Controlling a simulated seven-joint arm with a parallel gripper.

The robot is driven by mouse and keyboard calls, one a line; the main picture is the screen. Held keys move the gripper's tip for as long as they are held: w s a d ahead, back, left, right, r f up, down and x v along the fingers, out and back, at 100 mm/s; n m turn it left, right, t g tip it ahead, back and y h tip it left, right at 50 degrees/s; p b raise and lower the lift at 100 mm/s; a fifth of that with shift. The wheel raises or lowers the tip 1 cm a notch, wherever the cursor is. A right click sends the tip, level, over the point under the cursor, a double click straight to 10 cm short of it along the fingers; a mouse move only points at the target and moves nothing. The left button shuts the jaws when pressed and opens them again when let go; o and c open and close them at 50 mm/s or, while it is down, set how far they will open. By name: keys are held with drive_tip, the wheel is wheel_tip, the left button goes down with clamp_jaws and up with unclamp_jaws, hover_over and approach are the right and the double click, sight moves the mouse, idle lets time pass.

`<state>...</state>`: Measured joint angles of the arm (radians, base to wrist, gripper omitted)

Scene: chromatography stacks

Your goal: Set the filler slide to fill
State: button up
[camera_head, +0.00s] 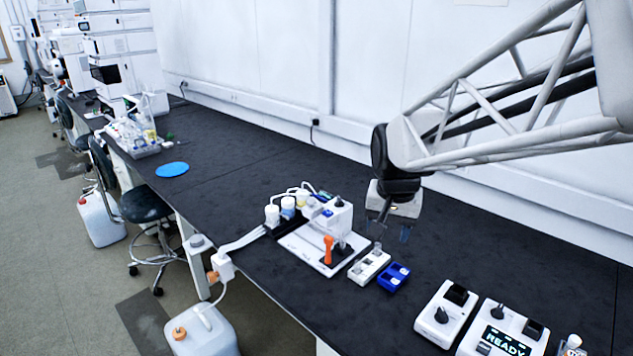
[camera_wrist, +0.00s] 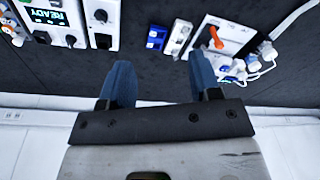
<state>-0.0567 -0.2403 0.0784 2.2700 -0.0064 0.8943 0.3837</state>
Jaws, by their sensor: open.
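The filler unit is a white base plate (camera_head: 300,247) with a white block (camera_head: 333,220) on it. An orange handle (camera_head: 328,250) stands upright at the plate's front. I cannot tell for sure which part is the filler slide, nor read its marks. The handle also shows in the wrist view (camera_wrist: 214,38), on the white plate (camera_wrist: 234,33) at upper right. My gripper (camera_head: 391,229) is open and empty, above the bench to the right of the filler unit and apart from it. In the wrist view its two blue fingers (camera_wrist: 160,72) stand apart.
Right of the filler unit lie a white holder (camera_head: 369,267) and a blue holder (camera_head: 394,277). Farther right are a white knob box (camera_head: 446,313) and a box reading READY (camera_head: 505,335). The bench between the filler and a blue disc (camera_head: 172,169) is clear.

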drive_tip(key=w+a+f+m, duration=0.1)
drive_tip(key=w+a+f, duration=0.15)
drive_tip(key=w, duration=0.55)
drive_tip(key=w+a+f+m, duration=0.15)
drive_tip(key=w+f, duration=0.25)
drive_tip(key=w, duration=0.4)
drive_tip(key=m+g, duration=0.2)
drive_tip(key=m, duration=0.1)
hover_over(329, 237)
drive_tip(key=shift+n, duration=0.25)
drive_tip(key=f, duration=1.1)
drive_tip(key=shift+s+f, duration=0.15)
drive_tip(key=shift+s, duration=0.2)
drive_tip(key=shift+w+a+f, duration=0.1)
drive_tip(key=shift+w+f, duration=0.2)
drive_tip(key=shift+f, duration=0.05)
drive_tip(key=shift+f, duration=3.9)
